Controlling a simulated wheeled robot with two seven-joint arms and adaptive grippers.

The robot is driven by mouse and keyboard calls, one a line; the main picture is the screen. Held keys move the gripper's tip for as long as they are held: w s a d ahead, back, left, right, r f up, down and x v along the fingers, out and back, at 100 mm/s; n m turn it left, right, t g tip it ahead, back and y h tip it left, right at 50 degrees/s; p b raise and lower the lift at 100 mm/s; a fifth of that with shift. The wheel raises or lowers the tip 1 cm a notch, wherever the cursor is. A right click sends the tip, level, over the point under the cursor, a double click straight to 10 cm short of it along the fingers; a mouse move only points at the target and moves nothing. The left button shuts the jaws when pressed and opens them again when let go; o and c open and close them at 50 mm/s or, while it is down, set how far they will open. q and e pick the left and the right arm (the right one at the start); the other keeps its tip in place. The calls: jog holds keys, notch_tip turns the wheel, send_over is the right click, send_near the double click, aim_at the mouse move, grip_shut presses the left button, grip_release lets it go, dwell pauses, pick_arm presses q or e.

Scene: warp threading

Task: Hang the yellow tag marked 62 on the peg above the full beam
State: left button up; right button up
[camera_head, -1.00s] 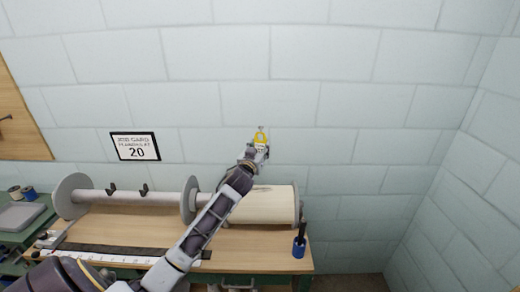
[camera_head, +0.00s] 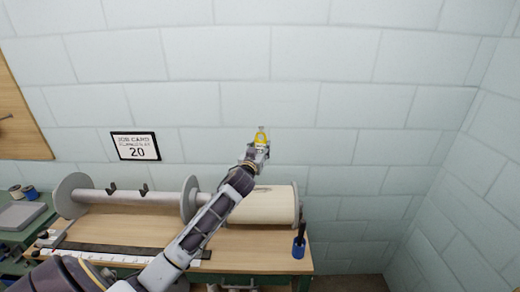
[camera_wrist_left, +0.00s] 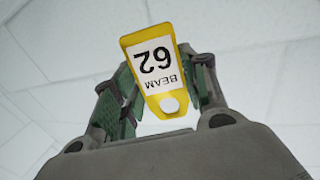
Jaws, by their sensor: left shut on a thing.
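The yellow tag (camera_head: 261,139) is held up close to the block wall, above the full beam (camera_head: 265,207), which is wound with cream yarn. In the left wrist view the tag (camera_wrist_left: 151,42) shows "BEAM 62" upside down, with a round hole near its lower, narrow end. My left gripper (camera_head: 259,149) is shut on the tag, its green pads (camera_wrist_left: 158,88) either side. A small grey peg (camera_head: 261,127) shows just above the tag in the head view; I cannot tell whether they touch. The peg does not show in the wrist view. My right gripper is out of view.
A job card (camera_head: 136,146) reading 20 is on the wall. A bare grey beam roller (camera_head: 95,195) lies left of the full beam on the wooden bench (camera_head: 255,262). A blue cup (camera_head: 299,248) stands at the bench's right end. The wall around the tag is clear.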

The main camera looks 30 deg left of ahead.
pick_arm(q)
jog(key=shift+w+a, duration=0.15)
jog(key=shift+w, duration=0.15)
jog(key=shift+w+a+f, duration=0.1)
jog(key=shift+w+a, duration=0.2)
jog(key=shift+w, duration=0.2)
jog(key=w+a+f+b, duration=0.1)
jog(key=w+a+b, duration=0.1)
jog(key=w+a, duration=0.2)
jog(key=shift+w+f, duration=0.35)
jog(key=shift+w, duration=1.05)
dwell(0.6)
jog(key=shift+a, duration=0.1)
dwell(0.5)
jog(key=o, duration=0.9)
jog(key=shift+o, duration=0.2)
